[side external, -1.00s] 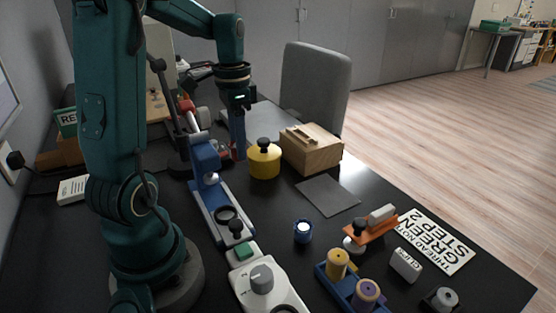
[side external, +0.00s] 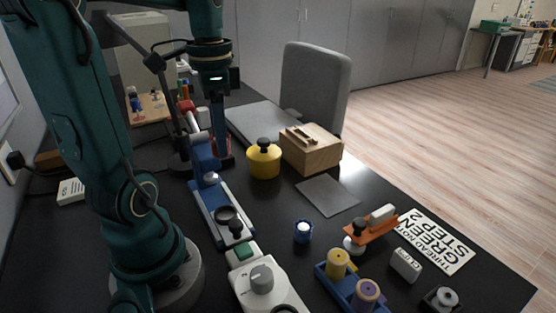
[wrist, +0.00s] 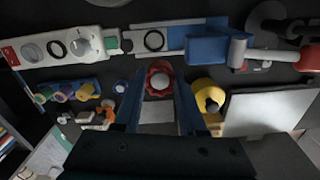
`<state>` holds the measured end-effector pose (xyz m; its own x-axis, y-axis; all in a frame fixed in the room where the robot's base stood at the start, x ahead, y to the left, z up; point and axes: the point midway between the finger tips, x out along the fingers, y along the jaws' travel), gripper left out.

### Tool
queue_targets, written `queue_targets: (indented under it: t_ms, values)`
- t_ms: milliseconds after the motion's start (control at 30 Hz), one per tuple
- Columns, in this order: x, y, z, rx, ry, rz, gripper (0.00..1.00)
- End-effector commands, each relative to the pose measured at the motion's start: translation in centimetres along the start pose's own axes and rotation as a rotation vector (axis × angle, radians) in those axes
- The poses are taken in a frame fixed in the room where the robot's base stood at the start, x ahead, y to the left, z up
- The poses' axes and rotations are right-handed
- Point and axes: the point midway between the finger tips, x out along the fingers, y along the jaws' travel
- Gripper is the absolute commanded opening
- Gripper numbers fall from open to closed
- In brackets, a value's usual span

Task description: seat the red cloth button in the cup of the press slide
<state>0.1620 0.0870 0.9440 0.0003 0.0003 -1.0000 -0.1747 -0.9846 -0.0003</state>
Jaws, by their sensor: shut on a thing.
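My gripper (wrist: 160,97) points down and is shut on the red cloth button (wrist: 160,67), which has a scalloped red rim and pale centre between the blue fingertips in the wrist view. In the side view my gripper (side external: 219,148) is just behind the blue press and beside the yellow pot; the button is hard to make out there. The press (side external: 206,160) has a pale slide (side external: 223,234) with a dark ring-shaped cup (side external: 227,214) on it. The cup (wrist: 154,40) also shows above the button in the wrist view, apart from it.
A yellow pot (side external: 263,163) with a black knob and a wooden box (side external: 310,150) stand right of my gripper. A grey mat (side external: 328,195) lies bare. A blue pot (side external: 303,232), a spool tray (side external: 340,290) and a dial unit (side external: 262,282) stand nearer the camera.

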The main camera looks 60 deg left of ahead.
Motion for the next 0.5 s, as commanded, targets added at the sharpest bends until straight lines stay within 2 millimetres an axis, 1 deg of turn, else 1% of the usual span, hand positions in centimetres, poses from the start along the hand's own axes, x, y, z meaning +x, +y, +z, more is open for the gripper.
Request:
queue_targets:
  t_ms: [100,200,333,500]
  values:
    - [0.2,1.5,1.1,0.019,0.001,-0.001,0.00]
    - [2.0,1.5,1.1,0.019,-0.005,0.006,0.00]
    - [3.9,1.5,1.1,0.019,-0.005,0.006,0.00]
    - [5.6,1.4,1.0,0.019,-0.003,0.003,0.00]
